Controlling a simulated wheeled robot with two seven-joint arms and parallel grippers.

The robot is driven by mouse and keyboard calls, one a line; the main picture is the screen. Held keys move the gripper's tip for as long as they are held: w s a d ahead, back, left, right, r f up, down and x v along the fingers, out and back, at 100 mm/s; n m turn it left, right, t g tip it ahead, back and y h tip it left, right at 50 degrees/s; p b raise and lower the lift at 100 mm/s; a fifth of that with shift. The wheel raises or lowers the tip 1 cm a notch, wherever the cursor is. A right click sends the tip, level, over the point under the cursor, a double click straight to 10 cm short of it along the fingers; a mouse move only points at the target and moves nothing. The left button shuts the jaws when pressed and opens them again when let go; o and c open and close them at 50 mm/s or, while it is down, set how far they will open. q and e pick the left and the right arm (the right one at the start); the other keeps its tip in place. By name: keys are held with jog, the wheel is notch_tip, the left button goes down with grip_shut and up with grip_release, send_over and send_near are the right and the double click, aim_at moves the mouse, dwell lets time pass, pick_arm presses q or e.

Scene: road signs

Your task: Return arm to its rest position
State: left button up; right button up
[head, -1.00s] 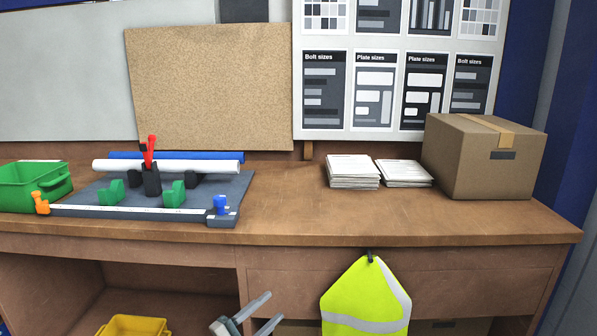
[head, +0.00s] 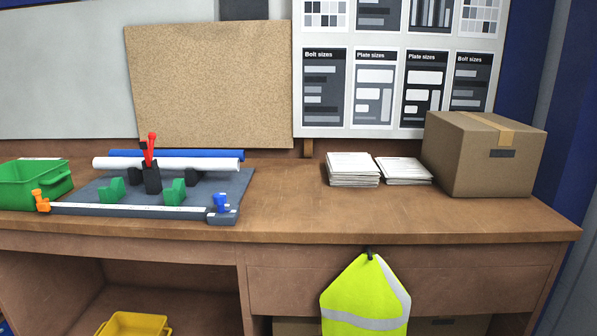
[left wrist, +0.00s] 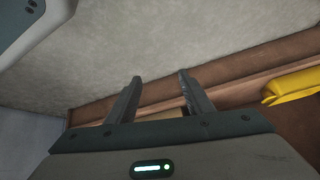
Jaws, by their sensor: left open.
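My left gripper (left wrist: 155,95) shows in the left wrist view with its two fingers apart and nothing between them. It points toward the floor and the lower part of the wooden bench. In the head view neither of my grippers shows now. My right gripper is in no view.
The wooden bench (head: 300,215) carries a grey fixture (head: 85,195) with rolls, a green bin (head: 32,185), paper stacks (head: 353,169) and a cardboard box (head: 485,155). A yellow-green vest (head: 365,295) hangs at its front. A yellow bin (head: 135,324) is below, also in the left wrist view (left wrist: 290,84).

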pick_arm(q)
jog(key=s+f+n+g, duration=0.1)
jog(key=s+f+g, duration=0.1)
jog(key=s, duration=0.6)
jog(key=shift+s+f, duration=0.35)
jog(key=shift+f, duration=0.25)
